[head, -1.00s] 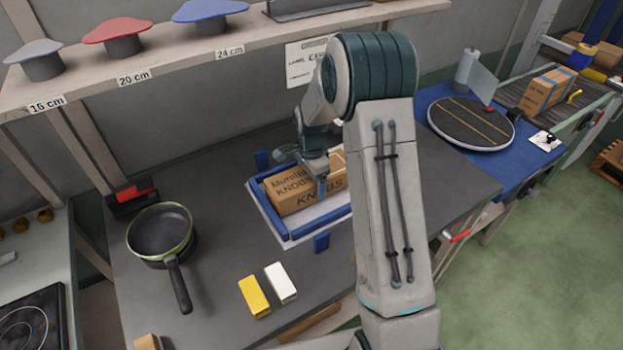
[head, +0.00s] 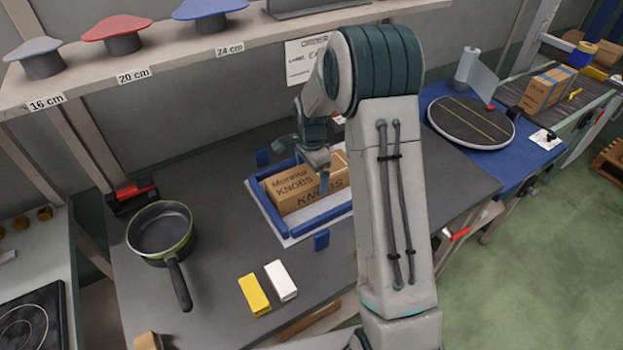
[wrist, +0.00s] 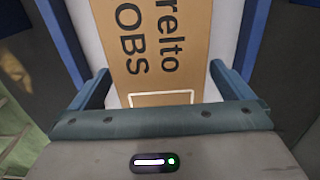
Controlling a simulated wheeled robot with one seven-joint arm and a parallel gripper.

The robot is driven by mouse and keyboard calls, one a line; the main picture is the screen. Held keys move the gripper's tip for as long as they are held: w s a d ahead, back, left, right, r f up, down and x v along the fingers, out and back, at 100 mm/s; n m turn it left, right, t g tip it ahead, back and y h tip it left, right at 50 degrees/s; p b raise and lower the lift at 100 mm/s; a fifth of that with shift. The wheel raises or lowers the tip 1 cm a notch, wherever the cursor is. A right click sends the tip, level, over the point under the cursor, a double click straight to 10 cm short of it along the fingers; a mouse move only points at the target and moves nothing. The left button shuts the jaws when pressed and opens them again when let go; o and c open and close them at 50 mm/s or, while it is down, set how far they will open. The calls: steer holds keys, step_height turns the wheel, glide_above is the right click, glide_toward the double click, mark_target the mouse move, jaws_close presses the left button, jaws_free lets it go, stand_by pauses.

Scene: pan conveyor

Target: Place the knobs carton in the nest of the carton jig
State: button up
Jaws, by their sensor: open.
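The knobs carton (head: 292,191) is a brown box with dark lettering. It lies flat inside the blue-walled carton jig (head: 302,228), towards the back wall; my arm hides the jig's right end. In the wrist view the carton (wrist: 150,45) lies below my gripper, with pale jig floor and blue walls (wrist: 254,40) on both sides. My gripper (wrist: 160,88) is open, its fingers spread wider than the carton. In the head view my gripper (head: 322,178) is just above the carton's right part. Whether the carton is fully seated cannot be told.
A frying pan (head: 160,232) stands left of the jig. A yellow block (head: 254,295) and a white block (head: 281,281) lie in front. A round turntable (head: 470,121) is at the right.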

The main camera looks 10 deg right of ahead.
mark_target(311, 173)
step_height(311, 173, up, 8)
steer(key=shift+r+b, duration=0.2)
steer(key=shift+b, duration=0.1)
steer(key=shift+s+r, duration=0.15)
steer(key=shift+r, duration=0.55)
steer(key=s+r+n+t, duration=0.2)
steer(key=s+r+n, duration=0.55)
steer(key=s, duration=0.65)
steer(key=s+n+t, duration=0.1)
steer(key=s+n, duration=0.6)
steer(key=s, duration=0.6)
steer(key=shift+s, duration=0.4)
